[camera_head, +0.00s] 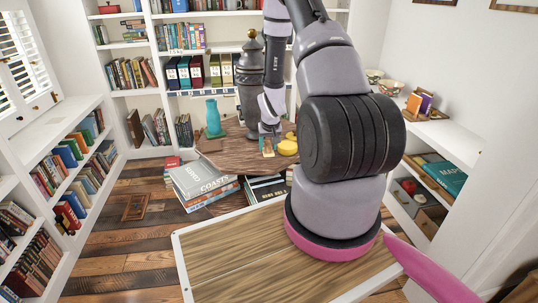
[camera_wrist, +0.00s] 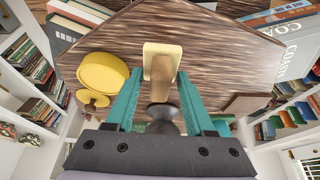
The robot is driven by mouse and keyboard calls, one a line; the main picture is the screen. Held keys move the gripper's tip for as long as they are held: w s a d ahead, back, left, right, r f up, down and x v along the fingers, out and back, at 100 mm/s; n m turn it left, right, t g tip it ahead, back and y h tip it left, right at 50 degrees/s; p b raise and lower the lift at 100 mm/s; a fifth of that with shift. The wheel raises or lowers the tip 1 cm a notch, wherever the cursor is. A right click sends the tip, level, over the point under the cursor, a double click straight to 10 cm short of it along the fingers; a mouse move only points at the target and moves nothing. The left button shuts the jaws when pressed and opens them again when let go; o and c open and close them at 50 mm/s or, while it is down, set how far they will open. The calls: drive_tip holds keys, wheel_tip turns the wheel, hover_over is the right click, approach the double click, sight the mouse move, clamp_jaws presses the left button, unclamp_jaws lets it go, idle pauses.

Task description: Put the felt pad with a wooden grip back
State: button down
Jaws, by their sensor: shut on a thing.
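The felt pad with a wooden grip (camera_wrist: 162,52) is between the fingertips of my gripper (camera_wrist: 160,82), with its pale cream pad pointing away from the wrist. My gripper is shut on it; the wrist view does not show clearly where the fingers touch. A dark rounded part (camera_wrist: 163,118) lies nearer the palm, in line with the grip. In the head view my gripper (camera_head: 268,139) is over the round wooden table (camera_head: 235,160), and the small pale pad (camera_head: 268,150) shows below it. Whether the pad touches the table is unclear.
A yellow round thing (camera_head: 288,147) is just right of the pad, also in the wrist view (camera_wrist: 103,72). A teal vase (camera_head: 213,118) and a tall dark urn (camera_head: 250,88) stand behind. Books (camera_head: 202,177) are stacked low in front. Bare tabletop lies left of the pad.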

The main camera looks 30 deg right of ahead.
sight(268, 153)
drive_tip(key=shift+f, duration=1.95)
drive_tip(key=shift+f, duration=0.15)
drive_tip(key=shift+c, duration=1.3)
unclamp_jaws()
